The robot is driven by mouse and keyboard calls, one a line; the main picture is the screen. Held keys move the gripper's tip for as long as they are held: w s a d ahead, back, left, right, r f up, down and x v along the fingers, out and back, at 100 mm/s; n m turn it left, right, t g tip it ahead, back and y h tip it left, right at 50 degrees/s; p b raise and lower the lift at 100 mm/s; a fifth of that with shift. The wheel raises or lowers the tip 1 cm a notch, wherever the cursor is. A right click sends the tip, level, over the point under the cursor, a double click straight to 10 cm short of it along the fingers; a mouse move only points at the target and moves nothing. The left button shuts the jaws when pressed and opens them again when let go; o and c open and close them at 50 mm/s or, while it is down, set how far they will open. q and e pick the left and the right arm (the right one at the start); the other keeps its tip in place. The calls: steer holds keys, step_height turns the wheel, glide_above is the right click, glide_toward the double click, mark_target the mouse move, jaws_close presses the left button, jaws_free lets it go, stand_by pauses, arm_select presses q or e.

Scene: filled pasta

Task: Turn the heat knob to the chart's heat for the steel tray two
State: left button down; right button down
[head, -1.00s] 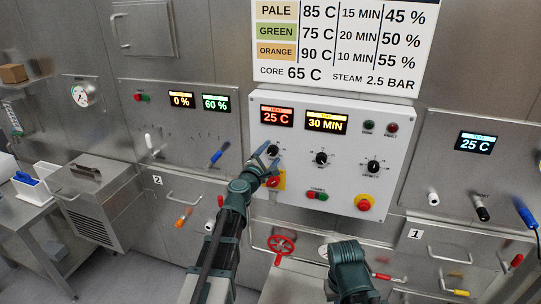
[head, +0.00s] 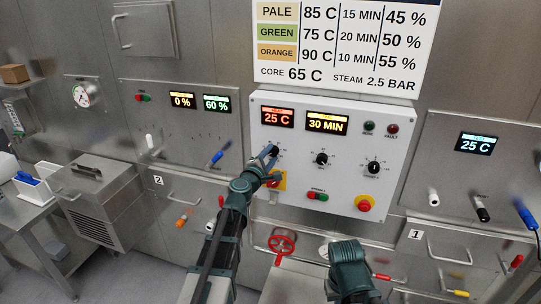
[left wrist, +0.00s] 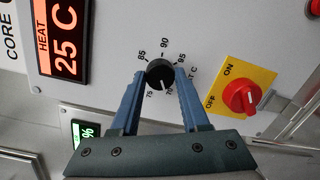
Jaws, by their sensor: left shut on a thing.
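The black heat knob (left wrist: 160,74) is on the white control panel (head: 390,115). My left gripper (head: 271,152) is shut on it, one blue fingertip on each side, as the left wrist view (left wrist: 161,80) shows. The knob's white mark points near the 70 on its scale, which also shows 75, 85, 90 and 95. The heat display (head: 277,117) reads 25 C. The wall chart (head: 340,40) lists pale 85 C, green 75 C and orange 90 C. My right gripper is not in view; only part of that arm shows.
A red switch (left wrist: 238,97) on a yellow plate sits close beside the heat knob. Two more black knobs (head: 321,159) (head: 373,167) and a red stop button (head: 364,203) are to the right. A door marked 2 (head: 158,180) is lower left.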

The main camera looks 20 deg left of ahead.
arm_select(q)
steer(key=m, duration=0.4)
steer(key=shift+d+p, duration=0.1)
steer(key=shift+p, duration=0.25)
steer(key=shift+m+y, duration=0.4)
steer(key=shift+m, duration=1.4)
steer(key=shift+c, duration=2)
jaws_free()
steer(key=shift+s, duration=0.15)
